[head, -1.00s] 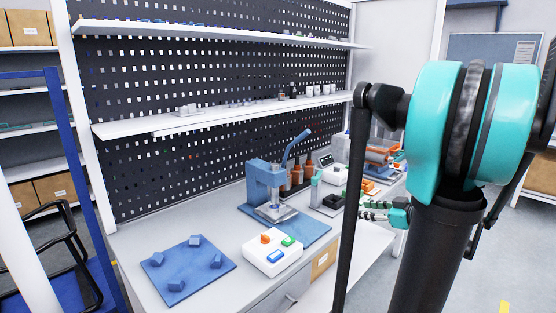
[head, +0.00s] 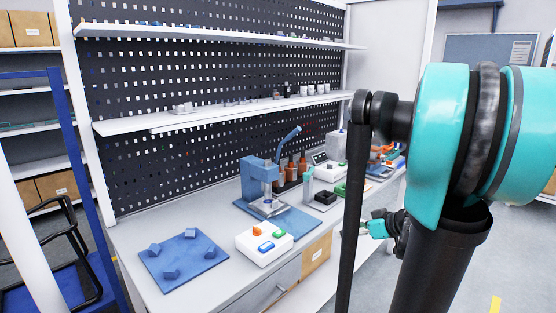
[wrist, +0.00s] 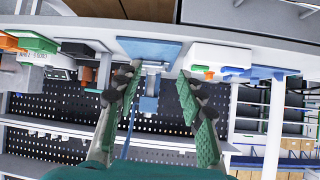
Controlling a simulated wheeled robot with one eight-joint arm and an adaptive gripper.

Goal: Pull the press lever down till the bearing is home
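The blue press (head: 254,180) stands on a blue base plate on the bench in the head view. Its blue lever (head: 288,142) is raised, slanting up to the right. A small metallic piece (head: 268,203) sits under the ram; I cannot tell how deep the bearing is seated. My gripper (head: 366,228) is right of the press in the head view, apart from it, partly behind my arm. In the wrist view my gripper (wrist: 158,85) is open and empty, its two fingers wide apart. The press (wrist: 149,100) shows inverted beyond and between them.
A white button box (head: 264,247) and a blue plate with pegs (head: 184,262) lie in front and left of the press. Brown bottles (head: 292,170) and small devices stand behind and right of it. A perforated board with shelves (head: 240,112) rises behind the bench.

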